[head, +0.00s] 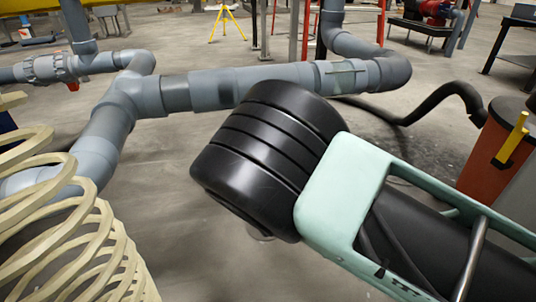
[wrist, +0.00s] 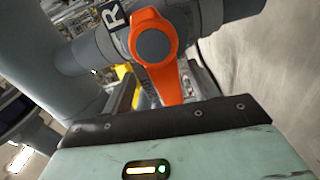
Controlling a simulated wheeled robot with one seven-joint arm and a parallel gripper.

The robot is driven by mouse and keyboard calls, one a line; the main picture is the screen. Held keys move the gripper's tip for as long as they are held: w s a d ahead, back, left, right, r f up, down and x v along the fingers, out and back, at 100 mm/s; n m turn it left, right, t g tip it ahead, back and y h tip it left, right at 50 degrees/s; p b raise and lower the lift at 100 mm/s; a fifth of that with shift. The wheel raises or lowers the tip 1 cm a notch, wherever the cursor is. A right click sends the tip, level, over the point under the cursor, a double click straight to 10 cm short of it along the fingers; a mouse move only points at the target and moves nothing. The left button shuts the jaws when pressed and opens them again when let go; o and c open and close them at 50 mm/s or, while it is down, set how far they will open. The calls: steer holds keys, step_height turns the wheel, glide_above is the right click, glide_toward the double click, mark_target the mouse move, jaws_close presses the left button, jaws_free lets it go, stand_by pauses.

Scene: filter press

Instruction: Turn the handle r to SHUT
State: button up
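Handle r (wrist: 164,72) is an orange lever with a round grey cap, on a grey pipe valve in the wrist view. A black label with a white R (wrist: 113,16) sits beside it. The lever points down the picture toward my gripper (wrist: 162,78). My gripper's dark fingers show on either side of the lever, apart, with gaps visible between them and the lever. Its lower end is partly hidden behind my gripper's housing, so contact cannot be told. In the head view my arm covers the middle and right; my gripper and the R label do not show there.
Grey pipes (head: 190,92) cross the head view, with a valve (head: 58,68) at the left. A cream coil (head: 85,255) stands at the lower left. An orange bin (head: 492,150) and a black hose (head: 425,106) are at the right.

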steer(key=shift+d+f, duration=0.15)
steer(key=p+v, duration=0.3)
steer(key=v, duration=0.4)
steer(key=shift+d, duration=0.1)
stand_by(0.4)
